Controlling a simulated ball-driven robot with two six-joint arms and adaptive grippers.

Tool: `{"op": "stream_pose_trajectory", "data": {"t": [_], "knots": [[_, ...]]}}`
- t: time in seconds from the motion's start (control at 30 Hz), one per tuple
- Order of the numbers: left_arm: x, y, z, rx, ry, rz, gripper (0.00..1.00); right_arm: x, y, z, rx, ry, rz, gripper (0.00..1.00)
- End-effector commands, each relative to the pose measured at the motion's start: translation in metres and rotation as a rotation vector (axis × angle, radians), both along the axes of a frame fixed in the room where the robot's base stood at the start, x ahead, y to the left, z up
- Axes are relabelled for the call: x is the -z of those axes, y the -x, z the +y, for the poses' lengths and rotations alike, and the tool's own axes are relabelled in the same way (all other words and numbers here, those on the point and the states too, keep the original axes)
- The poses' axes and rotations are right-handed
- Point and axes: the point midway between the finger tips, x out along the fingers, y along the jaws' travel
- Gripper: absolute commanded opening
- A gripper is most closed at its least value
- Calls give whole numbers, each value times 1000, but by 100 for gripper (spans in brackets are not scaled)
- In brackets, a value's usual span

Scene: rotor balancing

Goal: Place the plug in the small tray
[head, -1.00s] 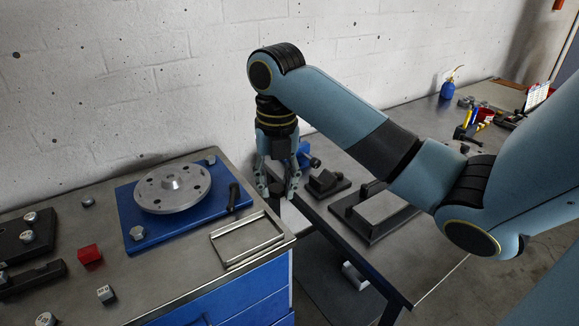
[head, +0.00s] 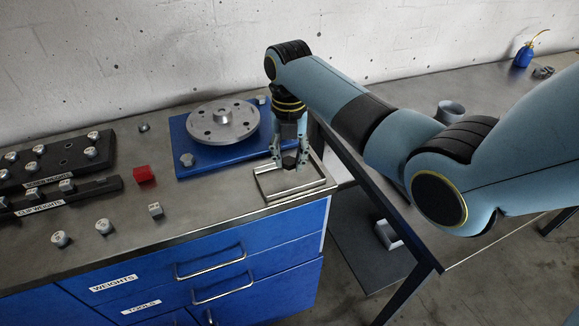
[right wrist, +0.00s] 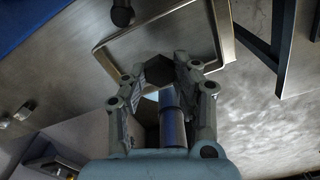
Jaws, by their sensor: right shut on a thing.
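The small tray (head: 298,191) is a shallow metal frame at the right front corner of the cabinet top. Its rim also shows in the right wrist view (right wrist: 222,32). My right gripper (head: 289,165) points down over the tray and is shut on a dark plug (right wrist: 159,71). The plug looks hexagonal from the wrist and sits between the fingertips. In the head view it is small and dark, and I cannot tell whether it touches the tray floor. My left gripper is not in view.
A blue plate (head: 202,168) with a round metal rotor (head: 240,131) stands behind and left of the tray. A red block (head: 143,174), loose weights (head: 105,226) and a weight rack (head: 70,156) lie further left. A gap separates the cabinet from the right bench (head: 465,235).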

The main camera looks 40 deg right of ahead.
Motion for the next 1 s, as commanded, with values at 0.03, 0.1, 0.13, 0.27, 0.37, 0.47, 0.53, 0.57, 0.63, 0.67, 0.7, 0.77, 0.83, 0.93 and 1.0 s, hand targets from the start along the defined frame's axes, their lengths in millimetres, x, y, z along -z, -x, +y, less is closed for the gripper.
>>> {"op": "stream_pose_trajectory", "data": {"t": [0.03, 0.1, 0.13, 0.27, 0.37, 0.47, 0.53, 0.57, 0.63, 0.67, 0.7, 0.77, 0.83, 0.93, 1.0], "knots": [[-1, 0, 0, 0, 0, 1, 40, 8, 1, 0, 0, -1, 5, 0], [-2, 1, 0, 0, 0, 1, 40, 20, 2, 0, 1, -1, 5, 0], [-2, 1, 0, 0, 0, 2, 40, 24, 1, 0, 1, -2, 4, 0], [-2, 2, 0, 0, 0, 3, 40, 33, 1, 0, 1, -1, 2, 0], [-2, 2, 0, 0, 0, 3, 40, 34, 1, 0, 0, -1, 1, 0], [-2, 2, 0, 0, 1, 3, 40, 34, 1, 0, 0, -1, 1, 0], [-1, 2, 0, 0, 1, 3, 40, 35, 1, 0, 1, -1, 1, 0], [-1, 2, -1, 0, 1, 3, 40, 36, 1, 0, 1, -1, 1, 0], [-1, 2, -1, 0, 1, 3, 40, 37, 1, 0, 0, -1, 1, 32], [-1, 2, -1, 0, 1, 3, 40, 36, 1, 0, 0, -1, 1, 36], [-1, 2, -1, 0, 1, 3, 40, 36, 1, 0, 0, -1, 1, 41], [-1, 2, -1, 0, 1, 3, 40, 36, 1, 0, 0, -1, 1, 49], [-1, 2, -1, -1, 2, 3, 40, 36, 1, 0, 0, -1, 1, 52], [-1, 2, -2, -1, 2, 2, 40, 36, 1, 0, 1, -1, 1, 52], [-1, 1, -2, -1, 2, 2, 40, 36, 1, 0, 1, -1, 1, 52]]}}
